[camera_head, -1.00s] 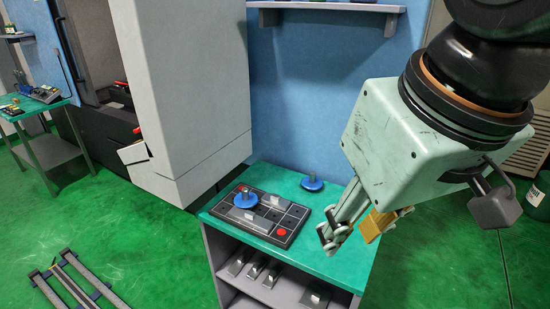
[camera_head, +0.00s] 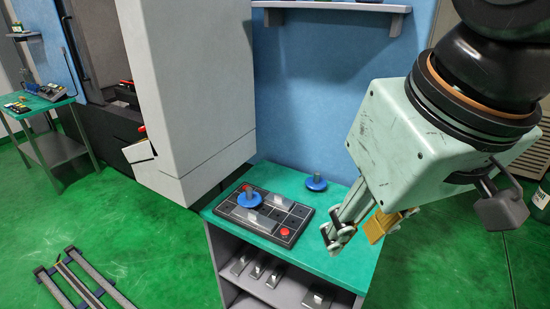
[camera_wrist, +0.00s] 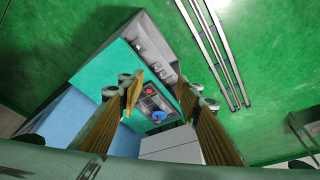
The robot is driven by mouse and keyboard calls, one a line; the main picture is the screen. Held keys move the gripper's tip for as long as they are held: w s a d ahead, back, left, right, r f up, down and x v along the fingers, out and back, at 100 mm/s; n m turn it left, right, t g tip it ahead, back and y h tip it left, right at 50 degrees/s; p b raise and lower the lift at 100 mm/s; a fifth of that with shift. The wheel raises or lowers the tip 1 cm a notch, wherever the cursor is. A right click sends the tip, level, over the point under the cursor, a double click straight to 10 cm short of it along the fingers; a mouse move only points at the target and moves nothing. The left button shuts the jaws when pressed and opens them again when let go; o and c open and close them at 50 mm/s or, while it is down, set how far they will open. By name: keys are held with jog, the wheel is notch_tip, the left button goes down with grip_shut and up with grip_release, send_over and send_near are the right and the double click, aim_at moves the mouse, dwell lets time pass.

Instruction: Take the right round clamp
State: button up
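Two round clamps, blue discs with a grey upright stem, show in the head view. The right round clamp (camera_head: 316,183) stands on the bare green top of a cabinet, near its back edge. The left round clamp (camera_head: 250,199) sits on a dark fixture plate (camera_head: 286,240). My gripper (camera_head: 356,236) is above the right front of the cabinet, to the right of both clamps, touching neither. In the wrist view, my gripper (camera_wrist: 158,88) has its fingers spread apart with nothing gripped. One blue disc (camera_wrist: 158,116) shows there on the plate; the other clamp is not visible in that view.
The green cabinet top (camera_head: 345,262) is bare around the right clamp and to the plate's right. Metal pieces (camera_head: 275,274) lie on the shelf below. A tall pale machine housing (camera_head: 190,90) stands left, a blue wall behind. A wall shelf (camera_head: 335,6) hangs above.

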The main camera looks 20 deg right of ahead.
jog(key=w+d+r+m+g+p, duration=0.1)
jog(key=w+d+r+m, duration=0.15)
jog(key=w, duration=0.65)
jog(key=w+d+r+m+p, duration=0.1)
jog(key=w+r+m+p, duration=0.15)
jog(key=w, duration=0.75)
jog(key=m+g+p, duration=0.3)
jog(key=m+p, duration=0.3)
jog(key=m, duration=0.4)
send_over(317, 173)
notch_tip(317, 173, down, 30)
jog(key=shift+s, duration=0.1)
jog(key=shift+f, duration=4.3)
